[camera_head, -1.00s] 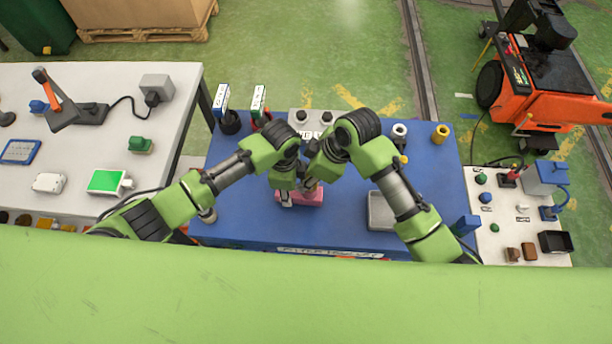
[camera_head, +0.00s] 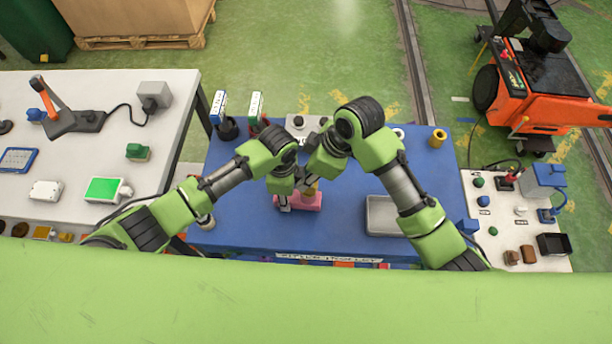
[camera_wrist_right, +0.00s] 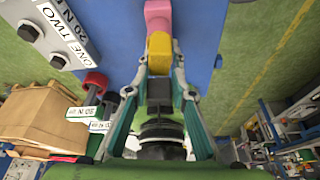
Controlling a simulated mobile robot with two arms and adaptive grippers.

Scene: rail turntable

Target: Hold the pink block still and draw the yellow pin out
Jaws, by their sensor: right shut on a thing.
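The pink block (camera_head: 312,203) lies on the blue table top (camera_head: 340,225), below the meeting point of my two arms. My left gripper (camera_head: 284,204) is down at the block's left end; I cannot tell whether its fingers are shut on it. The yellow pin (camera_head: 312,187) shows just above the block. My right gripper (camera_wrist_right: 160,68) is shut on the yellow pin (camera_wrist_right: 160,46) in the right wrist view, with the pink block (camera_wrist_right: 158,15) directly beyond it. I cannot tell whether the pin's lower end is still inside the block.
A grey tray (camera_head: 381,230) lies right of the block, under my right arm. A grey box with black knobs (camera_head: 298,123) stands behind my grippers. A yellow ring-shaped part (camera_head: 437,138) stands at the far right. White tables (camera_head: 90,160) flank the left and right.

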